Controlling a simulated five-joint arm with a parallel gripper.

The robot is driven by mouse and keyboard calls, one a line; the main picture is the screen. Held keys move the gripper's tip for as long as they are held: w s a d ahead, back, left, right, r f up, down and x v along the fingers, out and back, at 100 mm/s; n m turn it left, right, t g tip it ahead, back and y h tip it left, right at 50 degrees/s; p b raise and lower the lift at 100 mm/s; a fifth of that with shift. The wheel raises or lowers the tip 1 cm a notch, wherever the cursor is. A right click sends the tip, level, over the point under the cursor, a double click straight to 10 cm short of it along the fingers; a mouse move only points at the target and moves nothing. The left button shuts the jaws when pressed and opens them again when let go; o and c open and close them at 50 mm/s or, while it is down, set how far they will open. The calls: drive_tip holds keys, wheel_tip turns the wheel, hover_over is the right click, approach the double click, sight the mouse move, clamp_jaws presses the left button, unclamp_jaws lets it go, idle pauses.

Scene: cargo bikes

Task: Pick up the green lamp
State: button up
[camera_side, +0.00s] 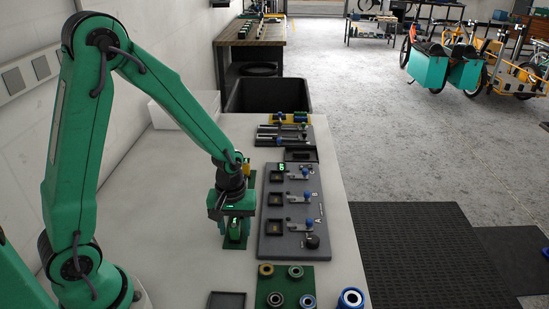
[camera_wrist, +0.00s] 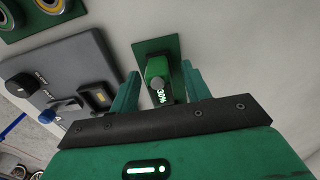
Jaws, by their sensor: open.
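The green lamp (camera_wrist: 156,70) has a grey round button and a lit "30%" marking on it. It sits on a small green mat (camera_wrist: 150,47). My gripper (camera_wrist: 160,80) is open, with one finger on each side of the lamp and a visible gap, at least on the right side. In the side view my gripper (camera_side: 236,222) points down over the table, and the lamp (camera_side: 234,231) shows low between its fingers, partly hidden by them. I cannot tell whether either finger touches it.
A grey panel (camera_side: 268,232) with blue-knobbed levers stands just right of my gripper. A yellow item (camera_side: 246,168) is on another green mat behind. A green board (camera_side: 262,299) with rings and a dark tray (camera_side: 226,300) are in front. The white table is clear to the left.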

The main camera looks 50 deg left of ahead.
sight(235, 222)
drive_tip(key=shift+c, duration=0.5)
clamp_jaws()
drive_tip(key=shift+r, duration=0.15)
drive_tip(key=shift+r, duration=0.85)
wheel_tip(235, 222, up, 2)
drive_tip(key=s+d+r, duration=0.6)
drive_tip(key=d+r, duration=0.1)
drive_tip(key=d, duration=0.3)
drive_tip(key=shift+w, duration=0.15)
